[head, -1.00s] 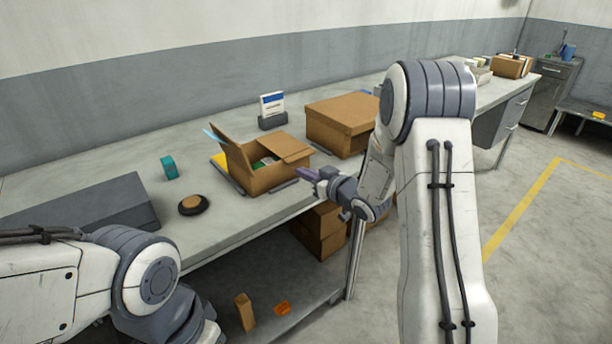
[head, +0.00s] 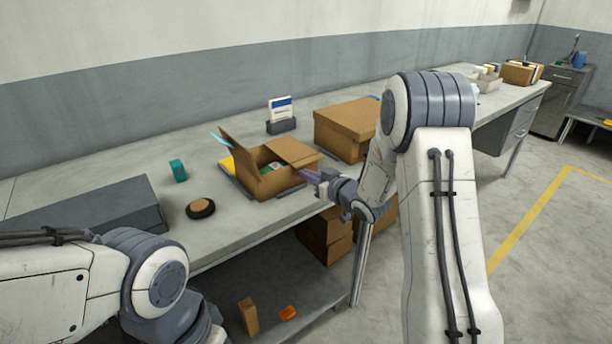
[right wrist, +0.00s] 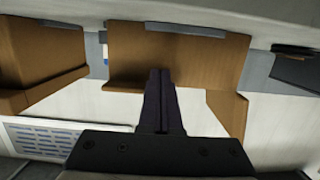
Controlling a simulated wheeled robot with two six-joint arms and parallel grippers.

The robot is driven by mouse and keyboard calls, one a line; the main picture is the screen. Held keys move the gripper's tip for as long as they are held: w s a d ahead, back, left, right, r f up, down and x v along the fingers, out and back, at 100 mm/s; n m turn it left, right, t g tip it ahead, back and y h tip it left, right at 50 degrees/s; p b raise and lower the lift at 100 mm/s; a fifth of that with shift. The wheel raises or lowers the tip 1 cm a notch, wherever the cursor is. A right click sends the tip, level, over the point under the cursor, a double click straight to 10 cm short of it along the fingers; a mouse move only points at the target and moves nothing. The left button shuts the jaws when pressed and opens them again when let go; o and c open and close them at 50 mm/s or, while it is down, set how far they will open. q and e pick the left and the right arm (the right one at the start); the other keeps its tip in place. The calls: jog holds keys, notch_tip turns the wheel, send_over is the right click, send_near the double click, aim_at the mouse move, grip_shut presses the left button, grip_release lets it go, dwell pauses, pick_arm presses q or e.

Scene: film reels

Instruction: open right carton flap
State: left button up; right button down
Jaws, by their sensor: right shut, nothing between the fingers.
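The open brown carton (head: 268,186) stands near the table's front edge. Its left flap (head: 236,156) is raised. Its right flap (head: 293,152) slants over the right part of the opening, and small items show inside. My right gripper (head: 307,175) is at the carton's right side, just below the right flap's outer edge; contact cannot be told. In the right wrist view its dark fingers (right wrist: 160,100) are shut together and empty, in front of brown cardboard (right wrist: 125,50). My left arm shows at the lower left, but its gripper is out of view.
A closed brown box (head: 345,128) stands to the right behind the carton. A card holder (head: 281,126) is behind it. Boxes sit on the lower shelf.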

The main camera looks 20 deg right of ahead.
aim_at(314, 157)
jog(key=shift+s+d, duration=0.1)
jog(key=shift+s, duration=0.05)
jog(key=r+p, duration=0.2)
jog(key=r, duration=0.1)
jog(key=shift+d+r, duration=0.1)
jog(key=shift+d, duration=0.2)
dwell(0.3)
jog(key=shift+p, duration=0.3)
jog(key=shift+w+d+r+p, duration=0.3)
jog(key=shift+d+r+p, duration=0.2)
jog(key=shift+r+p, duration=0.3)
